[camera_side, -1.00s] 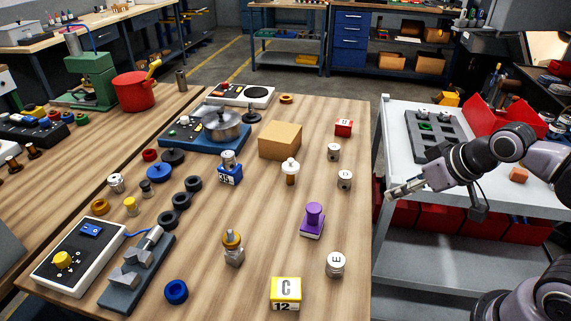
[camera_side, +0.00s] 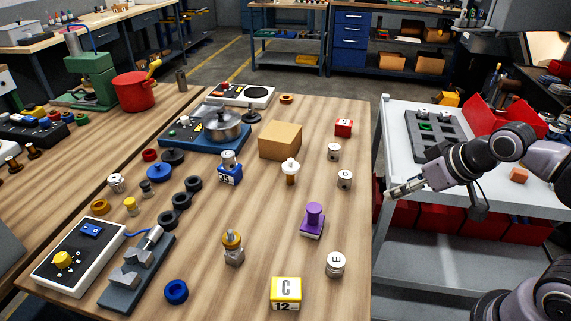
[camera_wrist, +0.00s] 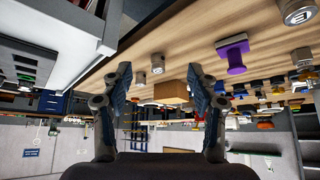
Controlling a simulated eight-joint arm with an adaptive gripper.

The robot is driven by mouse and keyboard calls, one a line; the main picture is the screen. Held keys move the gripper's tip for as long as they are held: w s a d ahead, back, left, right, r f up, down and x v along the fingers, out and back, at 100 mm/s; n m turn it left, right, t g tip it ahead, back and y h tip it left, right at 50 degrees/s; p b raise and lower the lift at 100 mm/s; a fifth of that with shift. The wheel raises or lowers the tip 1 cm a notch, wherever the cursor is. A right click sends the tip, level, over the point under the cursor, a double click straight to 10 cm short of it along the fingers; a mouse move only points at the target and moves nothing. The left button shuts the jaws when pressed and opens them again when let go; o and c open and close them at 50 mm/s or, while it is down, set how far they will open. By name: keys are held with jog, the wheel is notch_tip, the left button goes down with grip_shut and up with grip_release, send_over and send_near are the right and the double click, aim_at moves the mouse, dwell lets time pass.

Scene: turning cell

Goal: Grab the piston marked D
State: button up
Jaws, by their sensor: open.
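Several small silver pistons stand on the wooden table. One piston (camera_side: 334,152) stands right of the cardboard box, and another piston (camera_side: 345,180) stands just in front of it. Their top marks are too small to read. A larger piston marked E (camera_side: 336,264) stands near the front right edge. No letter D is legible in either view. My gripper (camera_side: 389,193) is off the table's right edge, open and empty, apart from every piston. In the wrist view its two fingers (camera_wrist: 160,82) are spread, with a piston (camera_wrist: 157,64) between them in the distance.
A grey tray (camera_side: 418,155) lies on the white cart at right. Bare wood surrounds the pistons.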

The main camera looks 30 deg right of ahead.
jog(key=m+g+h, duration=0.2)
jog(key=m+g, duration=0.1)
jog(key=m, duration=0.3)
send_near(346, 175)
jog(key=shift+x, duration=5.25)
grip_shut()
